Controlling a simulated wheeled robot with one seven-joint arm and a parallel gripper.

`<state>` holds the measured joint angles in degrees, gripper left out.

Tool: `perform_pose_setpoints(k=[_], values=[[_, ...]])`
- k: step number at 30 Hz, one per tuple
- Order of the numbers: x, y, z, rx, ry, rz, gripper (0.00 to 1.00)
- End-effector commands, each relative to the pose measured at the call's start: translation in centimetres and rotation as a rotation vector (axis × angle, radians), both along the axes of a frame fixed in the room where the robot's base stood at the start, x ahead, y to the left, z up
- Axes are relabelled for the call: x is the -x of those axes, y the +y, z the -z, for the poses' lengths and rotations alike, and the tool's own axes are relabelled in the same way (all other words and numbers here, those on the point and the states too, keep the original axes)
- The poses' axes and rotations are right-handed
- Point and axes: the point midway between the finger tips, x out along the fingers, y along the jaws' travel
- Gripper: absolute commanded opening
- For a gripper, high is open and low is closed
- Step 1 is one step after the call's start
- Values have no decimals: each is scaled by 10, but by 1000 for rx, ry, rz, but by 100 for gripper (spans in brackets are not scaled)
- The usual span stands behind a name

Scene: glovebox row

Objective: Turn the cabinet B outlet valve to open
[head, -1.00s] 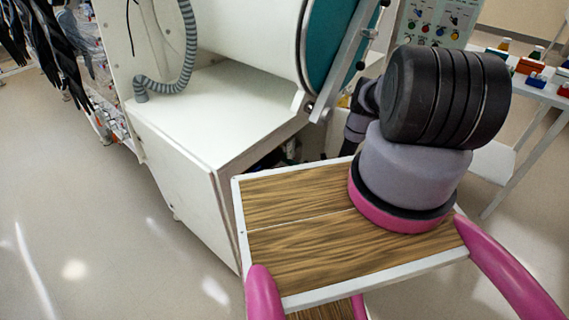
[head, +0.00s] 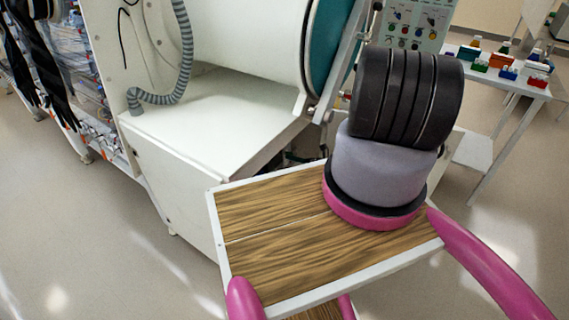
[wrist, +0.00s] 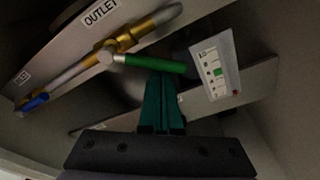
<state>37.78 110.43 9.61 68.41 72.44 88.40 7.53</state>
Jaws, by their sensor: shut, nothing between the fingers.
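In the wrist view a silver pipe with brass fittings (wrist: 125,41) runs diagonally under a panel bearing an OUTLET label (wrist: 99,12). The outlet valve's green lever (wrist: 155,64) sticks out to the right from its silver hub, across the pipe's line. My gripper (wrist: 162,78) has its teal fingers closed together and empty, with the tips at the green lever; I cannot tell whether they touch it. A pale card with a green mark (wrist: 215,69) is right of the lever. In the head view my gripper and the valve are hidden behind my arm and the cabinet.
A blue handle (wrist: 36,102) sits on the pipe's lower left end, by a small label. The white cabinet (head: 205,110) with a grey hose (head: 160,97) stands ahead. A side table (head: 505,80) with bottles and boxes is at right. Floor at lower left is clear.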

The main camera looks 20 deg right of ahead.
Motion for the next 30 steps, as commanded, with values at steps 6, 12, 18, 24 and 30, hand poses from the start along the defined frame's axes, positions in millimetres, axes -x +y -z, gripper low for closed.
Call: perform_pose_setpoints(k=[6,12,18,24,30], values=[[-6,-11,-10,162,-119,3,0],[-9,-16,-19,297,-217,2,0],[-11,-18,-27,396,-288,1,0],[-12,-19,-31,390,-284,1,0],[-12,-19,-33,388,-283,0,0]])
